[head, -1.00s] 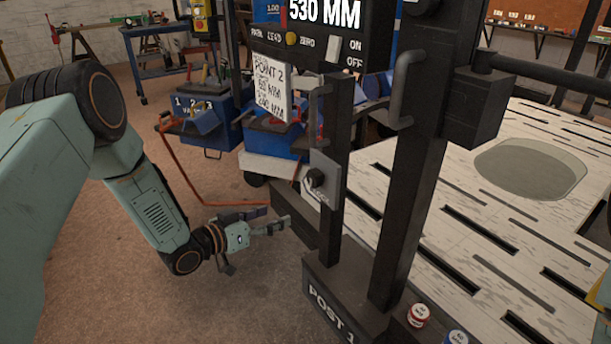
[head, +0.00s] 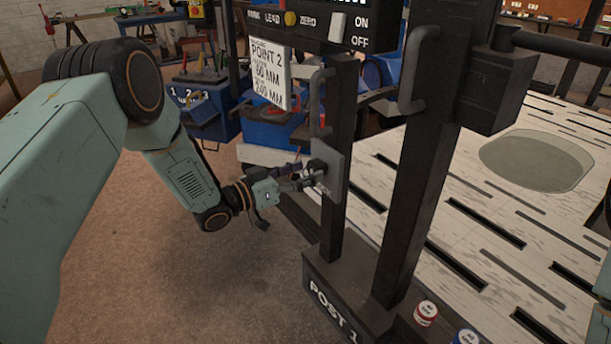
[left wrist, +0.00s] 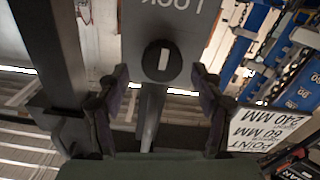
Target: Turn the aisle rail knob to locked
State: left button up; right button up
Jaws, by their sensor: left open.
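The knob (head: 317,166) is black and round, on a grey plate (head: 334,172) fixed to a dark upright post. In the left wrist view the knob (left wrist: 162,61) carries a short white mark, roughly vertical there, and the plate shows the word LOCK upside down, cut by the top edge. My left gripper (head: 308,178) is at the plate, its fingertips close to the knob. In the left wrist view its open fingers (left wrist: 160,80) stand on either side of the knob with gaps; I cannot tell whether they reach around it. My right gripper is out of view.
A thick dark post (head: 420,160) with a handle stands right of the plate, on the POST 1 base (head: 345,290). A white POINT 2 card (head: 270,75) hangs above left. Two small cans (head: 425,313) stand at bottom right. The floor at left is clear.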

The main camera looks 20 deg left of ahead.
pick_arm(q)
jog(key=shift+w+d, duration=0.15)
jog(key=shift+w, duration=0.05)
jog(key=shift+w+d+f, duration=0.1)
jog(key=shift+w+f, duration=0.05)
jog(key=shift+w, duration=0.2)
jog(key=shift+s, duration=0.15)
jog(key=shift+c, duration=1.2)
jog(key=c, duration=0.9)
